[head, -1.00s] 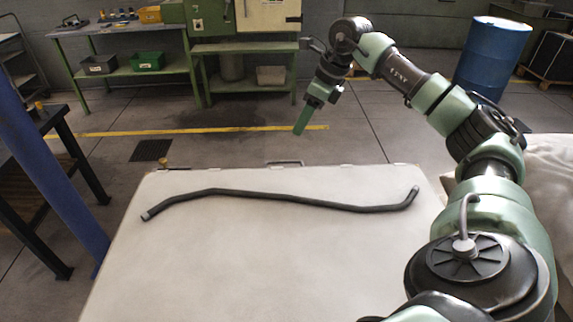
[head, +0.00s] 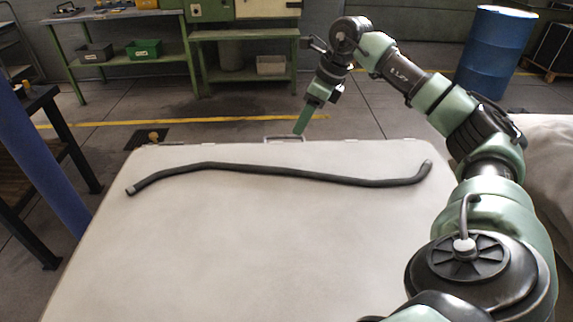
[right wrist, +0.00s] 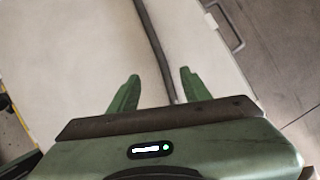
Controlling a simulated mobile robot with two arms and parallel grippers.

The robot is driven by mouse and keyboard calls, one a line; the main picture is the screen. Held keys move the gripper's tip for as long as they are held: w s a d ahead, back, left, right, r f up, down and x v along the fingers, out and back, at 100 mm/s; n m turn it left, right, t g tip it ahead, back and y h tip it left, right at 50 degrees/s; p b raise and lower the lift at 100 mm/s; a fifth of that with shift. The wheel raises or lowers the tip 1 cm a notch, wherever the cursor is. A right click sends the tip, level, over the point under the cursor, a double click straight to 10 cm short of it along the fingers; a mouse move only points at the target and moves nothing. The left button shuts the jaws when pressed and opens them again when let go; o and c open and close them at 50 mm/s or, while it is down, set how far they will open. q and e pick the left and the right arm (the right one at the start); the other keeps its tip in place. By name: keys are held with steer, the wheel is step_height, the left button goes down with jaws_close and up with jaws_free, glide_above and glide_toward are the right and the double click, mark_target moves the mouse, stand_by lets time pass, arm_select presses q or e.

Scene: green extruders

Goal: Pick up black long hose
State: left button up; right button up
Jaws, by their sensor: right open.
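The black long hose (head: 280,171) lies in a gentle S-bend across the far half of a white case-like table (head: 230,250). Its ends are grey, one at the left and one at the right. My right gripper (head: 302,128) is in the air near the table's far edge, open and empty, apart from the hose. In the right wrist view the hose (right wrist: 155,45) runs down between the two green fingers of my right gripper (right wrist: 155,85), in the background below them. My left gripper is not in view.
A handle (head: 284,139) is on the table's far edge. A blue drum (head: 494,52) stands at the back right. A green workbench (head: 130,65) with bins is at the back left. A dark-legged table (head: 45,150) and blue post are at the left.

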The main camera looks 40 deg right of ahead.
step_height(320, 180, down, 10)
steer(key=b, duration=0.7)
steer(key=shift+f, duration=0.15)
steer(key=x, duration=0.2)
steer(key=b+x, duration=0.1)
steer(key=x, duration=0.4)
steer(key=shift+w+f+b, duration=0.1)
steer(key=shift+w+b, duration=0.25)
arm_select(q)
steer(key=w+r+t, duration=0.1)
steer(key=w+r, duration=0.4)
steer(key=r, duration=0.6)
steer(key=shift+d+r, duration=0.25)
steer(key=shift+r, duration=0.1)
arm_select(e)
jaws_close()
